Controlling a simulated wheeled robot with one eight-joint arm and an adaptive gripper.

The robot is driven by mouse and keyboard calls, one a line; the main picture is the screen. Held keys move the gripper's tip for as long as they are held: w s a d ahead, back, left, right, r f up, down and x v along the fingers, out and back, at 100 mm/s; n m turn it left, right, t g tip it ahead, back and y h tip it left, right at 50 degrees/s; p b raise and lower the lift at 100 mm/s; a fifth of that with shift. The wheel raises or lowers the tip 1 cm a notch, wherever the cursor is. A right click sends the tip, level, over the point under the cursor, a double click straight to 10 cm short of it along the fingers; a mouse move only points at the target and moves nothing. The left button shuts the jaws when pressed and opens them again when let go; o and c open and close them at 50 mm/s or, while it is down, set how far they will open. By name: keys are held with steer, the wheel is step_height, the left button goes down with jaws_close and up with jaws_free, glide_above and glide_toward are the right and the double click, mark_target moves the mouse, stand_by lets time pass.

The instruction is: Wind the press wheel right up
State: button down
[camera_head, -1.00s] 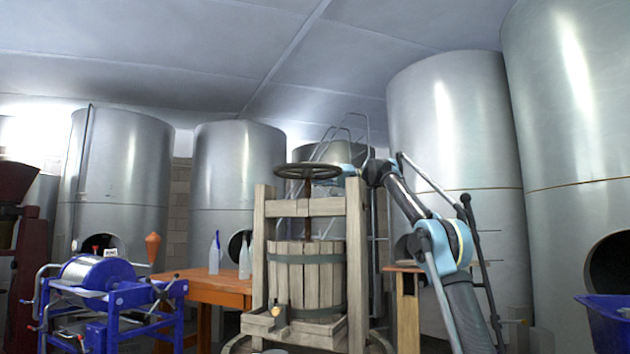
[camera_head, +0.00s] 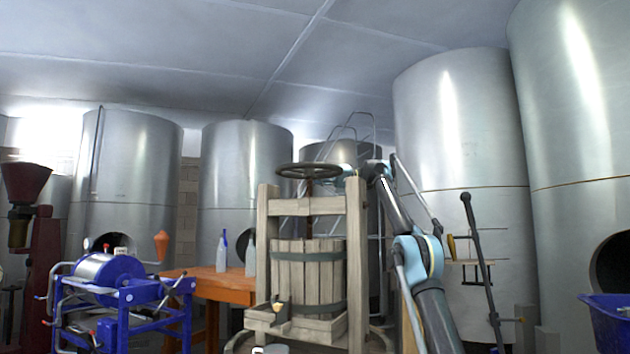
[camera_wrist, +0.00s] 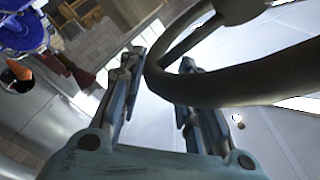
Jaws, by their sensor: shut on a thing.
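The press wheel (camera_head: 309,171) is a dark round handwheel on a vertical screw above the wooden press frame (camera_head: 357,265). The slatted basket (camera_head: 308,280) stands inside the frame, below the wheel. My gripper (camera_head: 352,173) is at the wheel's right edge in the head view, small and partly hidden. In the wrist view, the wheel rim (camera_wrist: 235,85) runs between the two fingers of my gripper (camera_wrist: 160,62), and the jaws are shut on it. A spoke and the hub side show at the top of that view.
A blue-framed machine (camera_head: 110,285) stands at the left, beside an orange table (camera_head: 215,287) with bottles. A red hopper (camera_head: 26,183) is at the far left. Large steel tanks (camera_head: 462,150) line the back and right. A blue bin (camera_head: 607,320) is at the lower right.

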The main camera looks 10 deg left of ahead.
steer(key=shift+a+f, duration=0.15)
steer(key=shift+f, duration=0.05)
steer(key=c, duration=1.2)
jaws_free()
steer(key=shift+a, duration=0.1)
steer(key=shift+w+r, duration=0.1)
steer(key=shift+w, duration=0.05)
